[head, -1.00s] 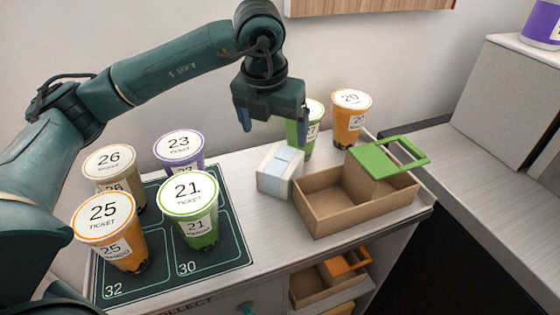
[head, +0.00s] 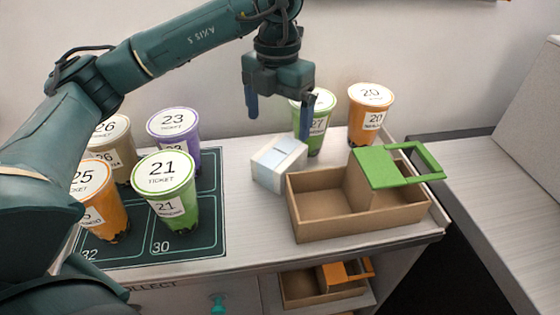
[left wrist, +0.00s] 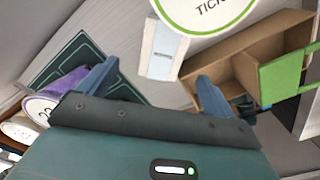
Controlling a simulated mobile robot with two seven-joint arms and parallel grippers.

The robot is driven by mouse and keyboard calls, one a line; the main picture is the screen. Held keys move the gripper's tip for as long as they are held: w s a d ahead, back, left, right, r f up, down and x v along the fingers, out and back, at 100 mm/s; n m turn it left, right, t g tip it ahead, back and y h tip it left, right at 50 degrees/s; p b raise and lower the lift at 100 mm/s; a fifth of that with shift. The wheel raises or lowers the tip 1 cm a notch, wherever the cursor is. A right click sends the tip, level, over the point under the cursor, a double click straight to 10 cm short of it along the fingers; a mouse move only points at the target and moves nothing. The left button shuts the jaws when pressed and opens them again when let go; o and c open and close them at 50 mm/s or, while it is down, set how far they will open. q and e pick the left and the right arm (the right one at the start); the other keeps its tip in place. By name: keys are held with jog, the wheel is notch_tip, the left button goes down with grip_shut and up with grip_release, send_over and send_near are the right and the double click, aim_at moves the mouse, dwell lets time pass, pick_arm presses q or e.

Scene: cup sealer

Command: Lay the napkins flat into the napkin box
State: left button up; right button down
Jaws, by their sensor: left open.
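A white napkin stack with a pale blue band (head: 280,163) sits on the counter, left of the brown napkin box (head: 335,230). The open-topped box has an empty-looking front left part and a green frame-like piece (head: 385,168) over its right side. My left gripper (head: 279,112) is open and empty, above and behind the napkins, fingers pointing down. In the left wrist view the napkins (left wrist: 162,48) show beyond the fingers, partly covered by a cup lid. The box (left wrist: 238,62) is at right there. My right gripper is not in view.
Cup 27 (head: 315,138) and cup 20 (head: 370,115) stand behind the napkins and box. Several ticketed cups, such as cup 21 (head: 168,205), stand on a dark mat (head: 200,240) at left. A wall is behind. A lower shelf holds another box (head: 310,290).

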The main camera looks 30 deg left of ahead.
aim_at(280, 151)
pick_arm(q)
jog(key=f, duration=0.2)
jog(key=f+p, duration=0.1)
jog(key=f, duration=0.4)
jog(key=shift+d+f, duration=0.25)
jog(key=shift+f, duration=0.05)
jog(key=c, duration=1.2)
